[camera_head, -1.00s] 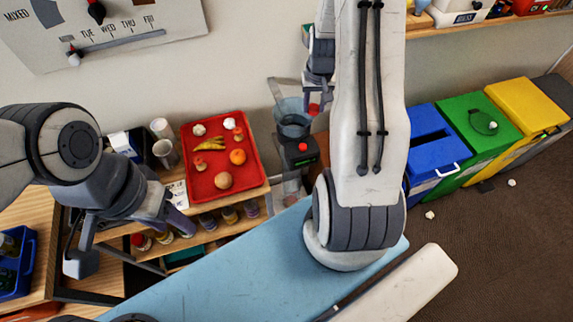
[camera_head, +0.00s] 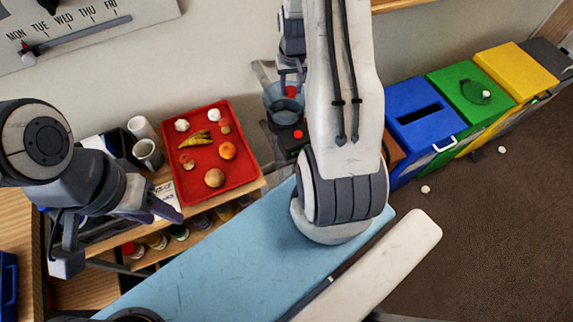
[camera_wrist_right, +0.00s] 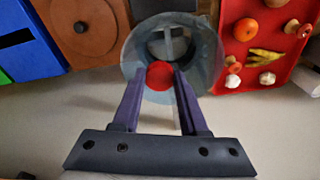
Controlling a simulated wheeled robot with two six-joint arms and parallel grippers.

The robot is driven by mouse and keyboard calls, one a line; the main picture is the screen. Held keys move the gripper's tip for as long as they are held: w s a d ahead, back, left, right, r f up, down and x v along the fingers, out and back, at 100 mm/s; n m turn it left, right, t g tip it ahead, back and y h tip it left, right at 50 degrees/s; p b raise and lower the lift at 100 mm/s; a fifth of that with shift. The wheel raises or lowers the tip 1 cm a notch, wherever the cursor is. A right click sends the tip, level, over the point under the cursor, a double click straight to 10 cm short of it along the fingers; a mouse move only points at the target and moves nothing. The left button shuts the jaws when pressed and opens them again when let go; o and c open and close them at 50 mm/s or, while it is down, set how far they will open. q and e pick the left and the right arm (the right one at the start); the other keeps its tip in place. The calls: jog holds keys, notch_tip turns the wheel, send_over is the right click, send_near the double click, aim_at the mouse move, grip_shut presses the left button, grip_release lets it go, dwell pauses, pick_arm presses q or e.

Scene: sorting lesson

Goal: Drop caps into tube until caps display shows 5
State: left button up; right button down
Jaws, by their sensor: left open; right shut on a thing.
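The tube (camera_head: 272,101) is a clear, bluish, wide-mouthed vessel on a dark base by the wall, beyond my right arm. My right gripper (camera_head: 291,86) is shut on a red cap (camera_head: 291,91) at the tube's mouth. In the right wrist view the red cap (camera_wrist_right: 159,75) sits between the fingertips, overlapping the near rim of the round tube (camera_wrist_right: 204,50). How far above the rim it is I cannot tell. My left gripper (camera_head: 165,208) is open and empty, left of the red tray.
A red tray (camera_head: 246,166) of play food stands on a shelf left of the tube, with cups (camera_head: 148,152) beside it. Blue (camera_head: 405,90), green (camera_head: 447,80) and yellow (camera_head: 515,60) bins line the right. Small white pieces (camera_head: 425,189) lie on the brown floor.

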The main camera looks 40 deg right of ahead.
jog(key=shift+f, duration=0.4)
jog(key=shift+c, duration=1.8)
grip_release()
notch_tip(320, 180, up, 10)
jog(key=s+b, duration=0.1)
jog(key=b, duration=0.1)
jog(key=shift+a+r+b, duration=0.25)
jog(key=shift+b, duration=0.15)
